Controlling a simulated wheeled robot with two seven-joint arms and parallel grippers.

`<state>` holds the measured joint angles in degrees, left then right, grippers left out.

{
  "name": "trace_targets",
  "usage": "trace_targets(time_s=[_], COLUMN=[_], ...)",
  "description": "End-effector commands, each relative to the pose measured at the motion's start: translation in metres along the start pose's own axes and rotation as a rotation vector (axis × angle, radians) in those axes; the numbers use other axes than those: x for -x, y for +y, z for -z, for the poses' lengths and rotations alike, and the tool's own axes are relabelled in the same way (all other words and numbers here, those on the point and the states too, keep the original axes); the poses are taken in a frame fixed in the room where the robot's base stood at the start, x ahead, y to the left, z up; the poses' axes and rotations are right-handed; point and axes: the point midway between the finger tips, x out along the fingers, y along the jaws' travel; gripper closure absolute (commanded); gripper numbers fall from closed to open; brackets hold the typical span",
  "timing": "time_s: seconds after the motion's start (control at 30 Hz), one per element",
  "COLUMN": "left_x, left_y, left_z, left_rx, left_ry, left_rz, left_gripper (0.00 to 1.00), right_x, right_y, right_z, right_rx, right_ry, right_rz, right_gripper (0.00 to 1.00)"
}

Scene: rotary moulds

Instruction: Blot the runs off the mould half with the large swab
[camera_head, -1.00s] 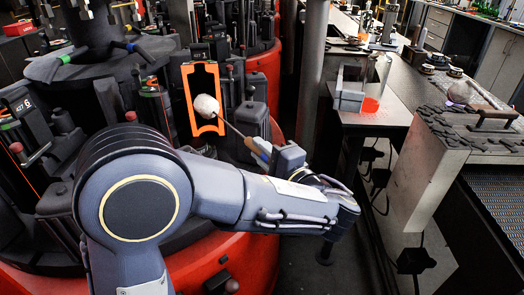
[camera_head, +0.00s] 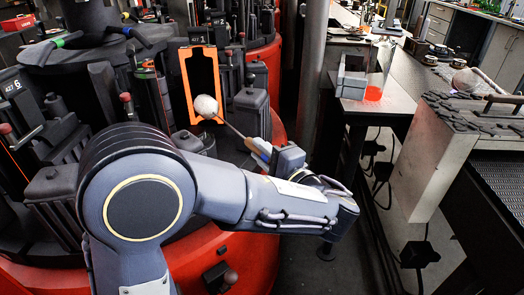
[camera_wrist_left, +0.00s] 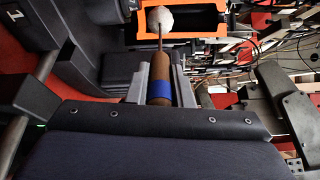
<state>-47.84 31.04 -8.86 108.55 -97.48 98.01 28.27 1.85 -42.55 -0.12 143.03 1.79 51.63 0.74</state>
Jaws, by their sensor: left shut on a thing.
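My left gripper (camera_head: 277,158) is shut on the wooden handle of the large swab, whose pale round head (camera_head: 206,106) shows at the end of a thin rod. In the left wrist view the swab's brown handle (camera_wrist_left: 158,68) with a blue band runs up from between the fingers to the pale head (camera_wrist_left: 160,19). The mould half (camera_head: 202,60), with an orange rim and dark inside, stands upright on the rotary machine. The head overlaps its lower part in the head view; I cannot tell whether they touch. No runs can be made out. My right gripper is not in view.
The red-based rotary machine (camera_head: 245,262) carries several dark blocks and levers close around the mould half. At right, a side table (camera_head: 385,108) holds a grey holder and a clear panel.

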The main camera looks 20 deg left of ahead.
Motion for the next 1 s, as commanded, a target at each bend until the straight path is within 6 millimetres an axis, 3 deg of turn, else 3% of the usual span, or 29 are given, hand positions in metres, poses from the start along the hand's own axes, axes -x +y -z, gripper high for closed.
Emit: trace_targets(time_s=[0.37,1.0], left_x=[0.004,0.041], left_y=[0.001,0.004], left_z=[-0.002,-0.027], left_rx=[0.002,0.002], left_ry=[0.000,-0.001], left_rz=[0.003,0.003], left_gripper=[1.00,1.00], right_x=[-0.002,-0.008], right_y=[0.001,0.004], right_z=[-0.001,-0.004], right_rx=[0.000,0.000], right_ry=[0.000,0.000], right_rz=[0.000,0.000], right_gripper=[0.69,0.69])
